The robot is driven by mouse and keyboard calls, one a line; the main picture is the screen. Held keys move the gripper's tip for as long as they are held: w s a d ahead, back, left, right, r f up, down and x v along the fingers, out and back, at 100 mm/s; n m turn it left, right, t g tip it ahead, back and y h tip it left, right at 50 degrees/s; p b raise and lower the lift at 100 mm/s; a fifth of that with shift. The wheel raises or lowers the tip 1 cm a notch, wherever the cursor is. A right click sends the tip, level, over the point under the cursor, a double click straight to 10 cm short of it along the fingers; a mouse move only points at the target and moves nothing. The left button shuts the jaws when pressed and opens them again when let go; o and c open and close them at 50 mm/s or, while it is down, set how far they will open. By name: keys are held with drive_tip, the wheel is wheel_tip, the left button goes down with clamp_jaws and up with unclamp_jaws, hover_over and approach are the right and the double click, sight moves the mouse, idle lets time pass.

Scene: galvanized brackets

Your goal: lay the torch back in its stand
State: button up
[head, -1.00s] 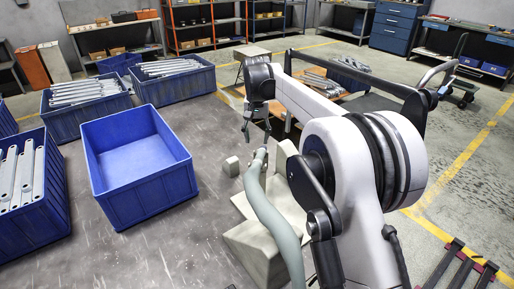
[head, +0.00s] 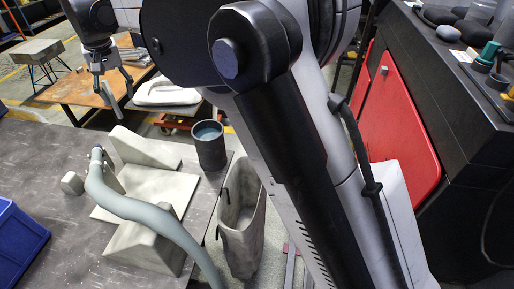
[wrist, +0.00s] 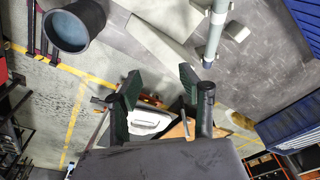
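A grey-green curved tube, seemingly the torch (head: 140,209), has a blue-ringed end at its upper left. It runs across the front of a beige stand-like piece (head: 165,187) with raised wedge blocks and a flat plate. I cannot tell whether it rests in the stand or only passes in front of it. In the wrist view the tube (wrist: 215,30) shows at the top right, beyond my fingertips. My gripper (head: 117,92) is in the air, behind and above the stand in the head view. In the wrist view my gripper (wrist: 160,82) has its green-padded fingers apart, with nothing between them.
A dark cup (head: 209,146) stands at the bench's right edge, above a hanging grey pouch (head: 240,215). A small beige block (head: 72,183) lies left of the tube. A blue bin (head: 18,240) is at left, a red-doored cabinet (head: 400,120) at right.

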drive_tip(key=s+d+r+m+t, duration=0.1)
drive_tip(key=s+d+r, duration=0.15)
drive_tip(key=d, duration=0.85)
drive_tip(key=s+d+r+m+t, duration=0.1)
drive_tip(key=s+d+r, duration=0.15)
drive_tip(key=d, duration=0.75)
drive_tip(key=s+d+r+m+t, duration=0.15)
drive_tip(key=d+r, duration=0.25)
drive_tip(key=d, duration=0.7)
drive_tip(key=s+d+f+t, duration=0.1)
drive_tip(key=s+d+f, duration=0.2)
drive_tip(key=s+d, duration=0.4)
drive_tip(key=s+d+f+m, duration=0.1)
drive_tip(key=s+d+f, duration=0.3)
drive_tip(key=s+d, duration=0.3)
drive_tip(key=s+d+f+m+t+h, duration=0.1)
drive_tip(key=s+d+f, duration=0.3)
drive_tip(key=s+d, duration=0.2)
drive_tip(key=shift+s+d+t, duration=0.35)
drive_tip(key=shift+s+d, duration=0.05)
drive_tip(key=shift+s, duration=0.05)
